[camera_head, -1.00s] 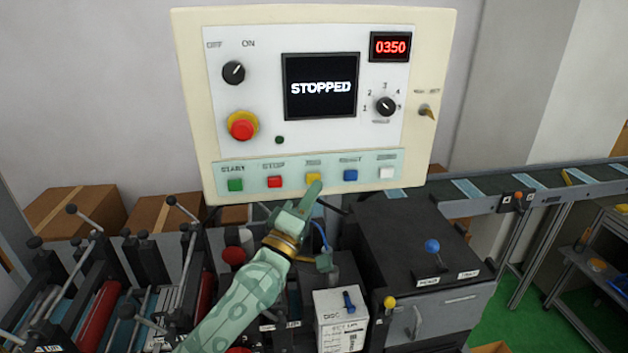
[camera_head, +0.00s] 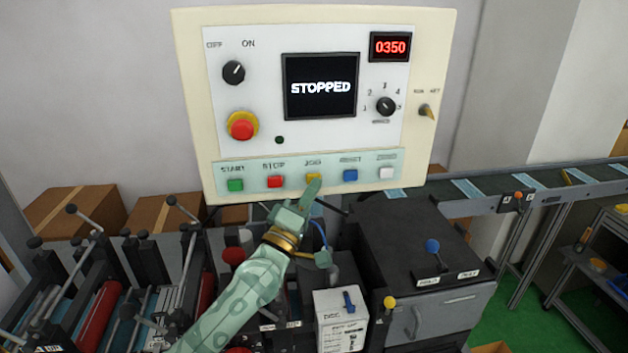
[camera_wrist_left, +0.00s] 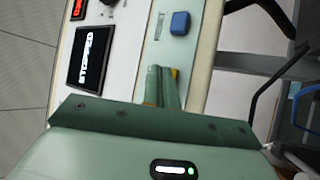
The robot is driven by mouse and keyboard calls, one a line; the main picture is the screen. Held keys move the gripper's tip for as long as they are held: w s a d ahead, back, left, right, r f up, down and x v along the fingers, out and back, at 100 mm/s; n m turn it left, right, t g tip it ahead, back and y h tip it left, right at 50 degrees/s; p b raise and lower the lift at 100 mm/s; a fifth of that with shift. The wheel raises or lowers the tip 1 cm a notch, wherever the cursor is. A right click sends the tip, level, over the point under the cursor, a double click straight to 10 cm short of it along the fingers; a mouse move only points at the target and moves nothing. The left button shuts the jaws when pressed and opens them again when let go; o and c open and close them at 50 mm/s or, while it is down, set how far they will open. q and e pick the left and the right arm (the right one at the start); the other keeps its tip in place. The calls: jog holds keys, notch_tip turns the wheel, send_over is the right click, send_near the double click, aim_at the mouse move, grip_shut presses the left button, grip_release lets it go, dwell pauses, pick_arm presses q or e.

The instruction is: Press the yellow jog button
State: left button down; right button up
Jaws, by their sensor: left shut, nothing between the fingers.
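The control panel (camera_head: 331,137) is a cream box with a screen reading STOPPED. The yellow jog button (camera_head: 313,177) is in the button row along its lower edge, between the red stop button and the blue button. My left gripper (camera_head: 314,188) is shut and empty, its tips right at the jog button and covering part of it. In the left wrist view the shut fingers (camera_wrist_left: 161,84) point at the panel, and a sliver of the yellow button (camera_wrist_left: 174,73) shows beside the tips. I cannot tell whether the tips touch it. My right gripper is not in view.
Neighbouring buttons are the red stop button (camera_head: 275,182) and the blue button (camera_head: 350,175), which also shows in the left wrist view (camera_wrist_left: 180,23). The red emergency knob (camera_head: 242,128) is above. Machine levers and a dark box (camera_head: 415,235) stand below the panel.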

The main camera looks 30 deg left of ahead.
pick_arm(q)
jog(key=shift+w+a, duration=0.3)
jog(key=shift+w, duration=0.1)
dwell(0.4)
jog(key=shift+s+d, duration=0.1)
jog(key=shift+s, duration=0.05)
jog(key=shift+s+d+p, duration=0.3)
jog(key=shift+s+d, duration=0.1)
jog(key=shift+s, duration=0.2)
jog(key=shift+d, duration=0.1)
jog(key=s+d+p, duration=0.1)
jog(key=s, duration=0.1)
jog(key=s+d+p, duration=0.1)
jog(key=s+d, duration=0.1)
dwell(0.5)
jog(key=shift+a, duration=0.1)
dwell(0.7)
